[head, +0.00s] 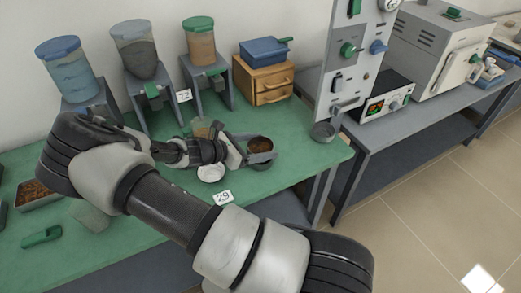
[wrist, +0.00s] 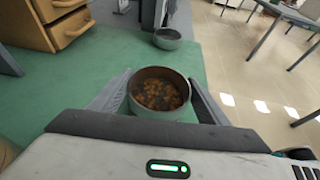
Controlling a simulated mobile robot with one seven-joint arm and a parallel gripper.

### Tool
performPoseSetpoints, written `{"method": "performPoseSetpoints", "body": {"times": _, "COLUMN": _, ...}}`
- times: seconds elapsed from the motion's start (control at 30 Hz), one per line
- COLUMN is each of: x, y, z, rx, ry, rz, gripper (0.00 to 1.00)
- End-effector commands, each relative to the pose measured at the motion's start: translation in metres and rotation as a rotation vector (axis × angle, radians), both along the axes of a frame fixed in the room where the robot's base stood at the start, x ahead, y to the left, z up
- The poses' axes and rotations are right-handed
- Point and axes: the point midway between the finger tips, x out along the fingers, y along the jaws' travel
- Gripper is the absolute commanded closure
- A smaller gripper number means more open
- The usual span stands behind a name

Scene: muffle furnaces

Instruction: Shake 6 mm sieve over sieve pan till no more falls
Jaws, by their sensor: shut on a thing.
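A round grey vessel, apparently the sieve (head: 260,146), holds brown and dark granules. In the wrist view the same vessel (wrist: 159,92) sits between the two fingers. My gripper (head: 247,153) is shut on it from both sides, over the right part of the green bench top. I cannot tell how high it is above the bench, and its mesh is not visible. No pan shows clearly beneath it; the vessel hides what is directly below. A small grey round bowl (head: 323,131) stands farther right, apart from the gripper, and also shows in the wrist view (wrist: 167,39).
Hoppers with blue, grey and green lids (head: 201,42) stand along the back. A wooden drawer box (head: 262,83) carries a blue container (head: 264,50). A white dish (head: 211,173) and number card 29 (head: 223,197) lie near my gripper. A tall grey panel (head: 350,55) stands right.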

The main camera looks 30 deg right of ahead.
Motion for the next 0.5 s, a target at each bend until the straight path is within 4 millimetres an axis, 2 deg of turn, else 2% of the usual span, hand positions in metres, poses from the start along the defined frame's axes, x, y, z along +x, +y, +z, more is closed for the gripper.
{"method": "performPoseSetpoints", "body": {"times": 0.03, "x": 0.000, "y": -0.008, "z": 0.001, "rx": -0.001, "ry": 0.001, "rz": -0.002, "gripper": 0.66}}
{"method": "performPoseSetpoints", "body": {"times": 0.13, "x": 0.000, "y": -0.011, "z": 0.000, "rx": 0.001, "ry": -0.001, "rz": 0.000, "gripper": 0.66}}
{"method": "performPoseSetpoints", "body": {"times": 0.37, "x": 0.000, "y": 0.011, "z": 0.001, "rx": 0.000, "ry": 0.000, "rz": 0.000, "gripper": 0.66}}
{"method": "performPoseSetpoints", "body": {"times": 0.5, "x": -0.001, "y": -0.001, "z": 0.000, "rx": -0.001, "ry": 0.000, "rz": -0.003, "gripper": 0.66}}
